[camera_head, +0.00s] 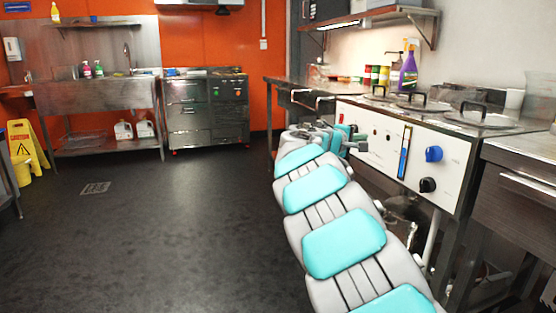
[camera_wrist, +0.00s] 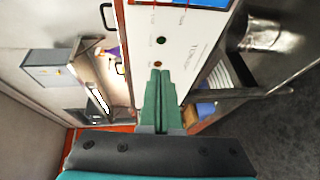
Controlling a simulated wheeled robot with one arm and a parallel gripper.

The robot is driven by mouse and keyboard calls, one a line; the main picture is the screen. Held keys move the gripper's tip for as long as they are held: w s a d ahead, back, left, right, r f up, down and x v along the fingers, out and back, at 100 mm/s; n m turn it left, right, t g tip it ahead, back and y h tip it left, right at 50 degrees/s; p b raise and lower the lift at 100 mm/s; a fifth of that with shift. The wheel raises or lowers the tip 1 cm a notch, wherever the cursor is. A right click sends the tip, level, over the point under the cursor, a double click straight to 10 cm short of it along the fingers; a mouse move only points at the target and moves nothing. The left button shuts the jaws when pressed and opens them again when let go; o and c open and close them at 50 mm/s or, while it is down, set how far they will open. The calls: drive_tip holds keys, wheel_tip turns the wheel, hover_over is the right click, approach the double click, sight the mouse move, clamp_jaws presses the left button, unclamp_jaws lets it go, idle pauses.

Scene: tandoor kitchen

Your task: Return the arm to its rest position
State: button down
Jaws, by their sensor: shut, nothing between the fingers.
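My arm stretches forward in the head view, with grey and turquoise segments running from the bottom edge to the front of the white control panel (camera_head: 385,150). My gripper (camera_head: 357,146) is at its far end, close to the left part of that panel. In the wrist view my gripper (camera_wrist: 158,75) shows as two green fingers pressed together, with nothing between them. The white panel (camera_wrist: 170,35) lies ahead of the fingertips there. I cannot tell the exact gap between fingertips and panel.
The counter with round lids (camera_head: 480,118) stands right beside my arm, its knobs (camera_head: 433,154) facing the aisle. A purple spray bottle (camera_head: 408,72) stands on the counter. Dark floor (camera_head: 180,220) is open to the left. A yellow caution sign (camera_head: 25,145) stands far left.

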drive_tip(key=s+d+f+m+g+y+p, duration=0.1)
drive_tip(key=s+d+f+m+g+y, duration=0.25)
drive_tip(key=s, duration=1.05)
drive_tip(key=s+d+f+m+g+h, duration=0.1)
drive_tip(key=s+d+f+m+g, duration=0.35)
drive_tip(key=s, duration=0.95)
drive_tip(key=s+a+f+g+y, duration=0.1)
drive_tip(key=s+a+f+y, duration=0.2)
drive_tip(key=s, duration=0.7)
drive_tip(key=s+a+f+g+y+p, duration=0.1)
drive_tip(key=s+a+f+g+y, duration=0.1)
drive_tip(key=s+a+f, duration=0.6)
drive_tip(key=s+a+f+g+y, duration=0.2)
drive_tip(key=s+a+f+y, duration=0.2)
drive_tip(key=s, duration=0.9)
drive_tip(key=shift+s+a+f+p, duration=0.35)
drive_tip(key=shift+a+f, duration=0.5)
drive_tip(key=shift+f, duration=0.1)
